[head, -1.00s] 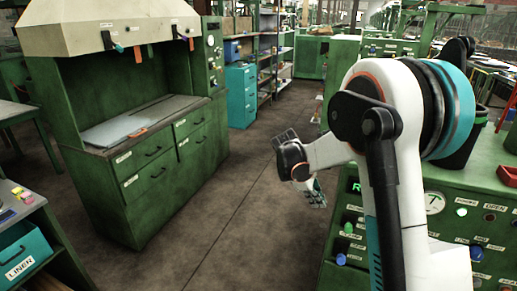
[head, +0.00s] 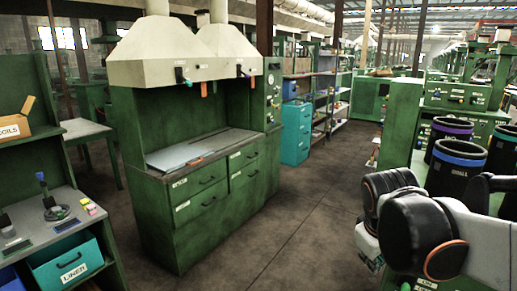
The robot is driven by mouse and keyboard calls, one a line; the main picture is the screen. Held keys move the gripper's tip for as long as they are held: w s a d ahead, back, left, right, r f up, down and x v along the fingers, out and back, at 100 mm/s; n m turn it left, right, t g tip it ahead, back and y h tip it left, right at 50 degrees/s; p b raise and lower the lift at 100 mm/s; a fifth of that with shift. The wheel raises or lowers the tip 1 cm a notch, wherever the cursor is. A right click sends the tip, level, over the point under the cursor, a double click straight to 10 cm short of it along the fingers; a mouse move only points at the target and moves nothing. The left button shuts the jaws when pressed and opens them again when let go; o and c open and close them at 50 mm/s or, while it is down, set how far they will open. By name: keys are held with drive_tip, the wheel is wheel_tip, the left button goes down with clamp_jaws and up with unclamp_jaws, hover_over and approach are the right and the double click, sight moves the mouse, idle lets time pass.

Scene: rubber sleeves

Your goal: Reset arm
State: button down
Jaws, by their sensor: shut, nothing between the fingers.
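My arm is folded in at the lower right of the head view, with its dark wrist joints close to the camera. My gripper (head: 372,262) shows only in part below and left of these joints, small and partly hidden by them. It is shut and empty, and it hangs over the floor beside the green machine on the right.
A green hooded bench (head: 205,190) with drawers stands left of centre. A side bench at the left holds a teal liner bin (head: 68,262). Black bins (head: 456,168) with coloured rims stand at the right. The floor aisle (head: 310,225) between is clear.

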drive_tip(key=s+a+m+t+y, duration=0.1)
drive_tip(key=s+a+m, duration=0.1)
drive_tip(key=s, duration=0.3)
drive_tip(key=s+a+f+m+t+y, duration=0.1)
drive_tip(key=s+a+m+t, duration=0.1)
drive_tip(key=s, duration=0.4)
drive_tip(key=shift+s+a+m, duration=0.3)
drive_tip(key=shift+a+m, duration=0.1)
drive_tip(key=shift+a, duration=0.4)
